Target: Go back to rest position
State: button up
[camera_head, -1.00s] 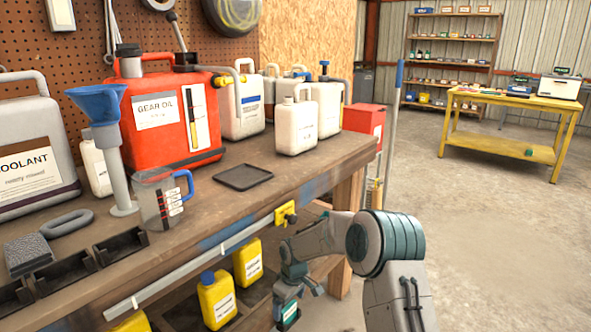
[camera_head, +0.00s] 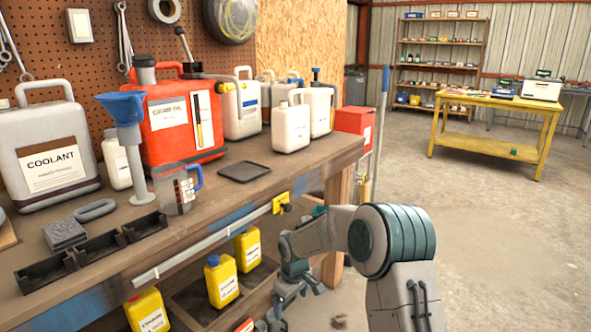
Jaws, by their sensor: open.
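My gripper (camera_head: 280,312) hangs low in front of the workbench (camera_head: 225,208), at the lower middle of the head view. My arm (camera_head: 345,236) reaches to it from the lower right, bent down at the wrist. The gripper is open, and I see nothing held in it. Its fingertips are small and near the bottom edge, so their exact gap is hard to make out.
On the bench stand a red gear oil can (camera_head: 180,125), a coolant can (camera_head: 45,150), a blue funnel (camera_head: 125,110), a measuring jug (camera_head: 178,192) and a black tray (camera_head: 244,171). Yellow bottles (camera_head: 221,284) stand on the lower shelf. Open floor (camera_head: 480,240) lies to the right, before a yellow table (camera_head: 480,138).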

jog(key=s+d+r+m+p, duration=0.1)
jog(key=s+d+r+p, duration=0.25)
jog(key=r, duration=0.55)
jog(key=s+d+r+m+t+h+p, duration=0.1)
jog(key=s+d+r+m+p, duration=0.2)
jog(key=r, duration=0.6)
jog(key=s+d+r+p, duration=0.3)
jog(key=s+r+p, duration=0.2)
jog(key=r, duration=0.4)
jog(key=s+d+r+m+p, duration=0.3)
jog(key=s+r+p, duration=0.3)
jog(key=s+r, duration=0.2)
jog(key=s+d+r+m+p, duration=0.2)
jog(key=s+r+p, duration=0.4)
jog(key=s, duration=0.5)
notch_tip(320, 180, up, 3)
jog(key=shift+s+d+f+m+t, duration=0.2)
jog(key=shift+s+d+m+t, duration=0.2)
jog(key=shift+d, duration=0.3)
